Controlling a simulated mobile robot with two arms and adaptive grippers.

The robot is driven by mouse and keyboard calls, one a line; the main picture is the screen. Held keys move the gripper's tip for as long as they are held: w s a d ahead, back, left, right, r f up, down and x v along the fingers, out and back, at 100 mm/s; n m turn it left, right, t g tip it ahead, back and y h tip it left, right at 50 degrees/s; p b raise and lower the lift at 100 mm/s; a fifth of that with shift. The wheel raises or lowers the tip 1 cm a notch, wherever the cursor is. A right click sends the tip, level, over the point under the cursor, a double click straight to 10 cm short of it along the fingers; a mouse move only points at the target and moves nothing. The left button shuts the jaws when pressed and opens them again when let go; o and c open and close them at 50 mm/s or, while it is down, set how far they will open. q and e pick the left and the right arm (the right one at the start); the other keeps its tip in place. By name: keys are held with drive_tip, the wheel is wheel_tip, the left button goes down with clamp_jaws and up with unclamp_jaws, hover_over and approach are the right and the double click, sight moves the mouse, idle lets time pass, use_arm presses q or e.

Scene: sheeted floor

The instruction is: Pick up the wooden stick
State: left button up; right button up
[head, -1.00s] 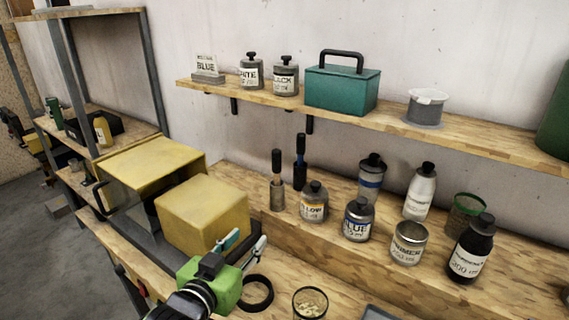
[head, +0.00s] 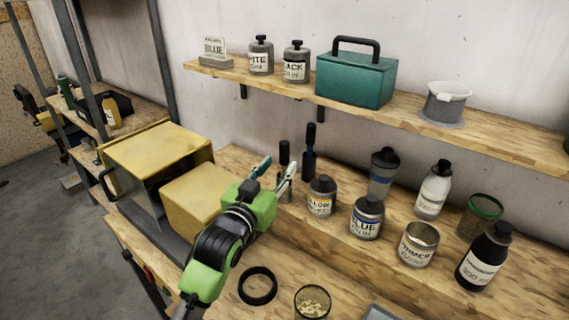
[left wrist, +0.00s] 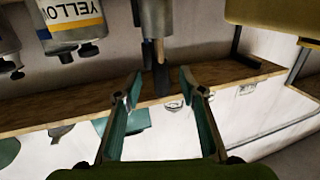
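A dark upright handle (head: 284,152) rises from a grey metal cylinder, partly hidden behind my left gripper. Another dark upright handle (head: 309,150) stands to its right. My left gripper (head: 276,168) is open and appears empty, with its fingertips in front of the first handle. My right gripper is not in view.
A yellow block (head: 190,200) is beside my left arm. Bottles, including the yellow-label bottle (head: 321,198) and blue-label bottle (head: 367,220), stand close on the right. A shelf (head: 400,112) overhangs behind. A black ring (head: 258,271) and a glass of pale pieces (head: 312,300) lie in front.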

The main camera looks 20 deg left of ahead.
sight(282, 160)
use_arm(q)
drive_tip(key=w+p, duration=0.1)
drive_tip(key=w, duration=0.3)
drive_tip(key=shift+d+r+p, duration=0.1)
drive_tip(key=shift+d+p, duration=0.05)
drive_tip(key=shift+p, duration=0.25)
drive_tip(key=shift+w, duration=0.4)
drive_tip(key=shift+s, duration=0.1)
clamp_jaws()
